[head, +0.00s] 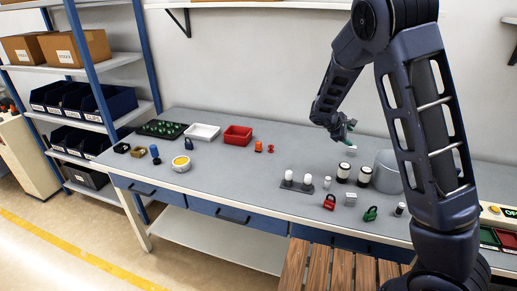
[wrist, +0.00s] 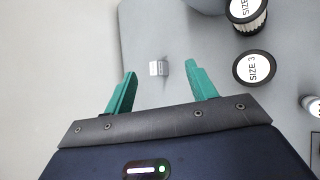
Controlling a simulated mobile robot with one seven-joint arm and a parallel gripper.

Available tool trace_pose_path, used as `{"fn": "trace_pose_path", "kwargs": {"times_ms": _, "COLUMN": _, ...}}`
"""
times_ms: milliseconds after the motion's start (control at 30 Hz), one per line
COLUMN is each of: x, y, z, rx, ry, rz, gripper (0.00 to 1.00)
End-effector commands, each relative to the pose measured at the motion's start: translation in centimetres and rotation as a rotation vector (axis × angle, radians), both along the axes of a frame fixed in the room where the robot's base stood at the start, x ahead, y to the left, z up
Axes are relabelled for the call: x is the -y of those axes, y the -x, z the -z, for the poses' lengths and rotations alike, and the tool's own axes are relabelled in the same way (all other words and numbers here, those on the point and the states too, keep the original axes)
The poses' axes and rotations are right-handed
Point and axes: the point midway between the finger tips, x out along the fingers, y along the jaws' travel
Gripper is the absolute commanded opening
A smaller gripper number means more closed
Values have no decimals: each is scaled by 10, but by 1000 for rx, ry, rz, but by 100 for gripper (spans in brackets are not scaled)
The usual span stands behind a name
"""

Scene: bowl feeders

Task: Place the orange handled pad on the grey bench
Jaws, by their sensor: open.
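A small orange object (head: 258,146), which looks like the orange handled pad, stands on the grey bench (head: 235,200) right of the red bin. Its handle is too small to make out. My gripper (head: 347,131) is above the back right part of the bench, well to the right of the orange object. In the wrist view my gripper (wrist: 160,82) has its two green fingers spread and nothing between them. A small pale block (wrist: 158,68) lies on the bench beyond the fingertips. The orange object does not show in the wrist view.
A red bin (head: 238,135), a white tray (head: 202,132) and a small red knobbed piece (head: 270,148) stand near the orange object. Filter-like cylinders (head: 364,175), a red padlock (head: 329,202) and a green one (head: 370,214) stand at right. The bench's middle is clear.

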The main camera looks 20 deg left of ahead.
Motion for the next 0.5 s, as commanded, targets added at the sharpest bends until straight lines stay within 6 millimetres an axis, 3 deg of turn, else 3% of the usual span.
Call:
{"fn": "trace_pose_path", "kwargs": {"times_ms": 233, "x": -73, "y": -17, "z": 32, "rx": 21, "ry": 201, "rz": -215, "gripper": 56}}
{"fn": "trace_pose_path", "kwargs": {"times_ms": 500, "x": -159, "y": -21, "z": 62, "rx": 63, "ry": 426, "rz": -456, "gripper": 56}}
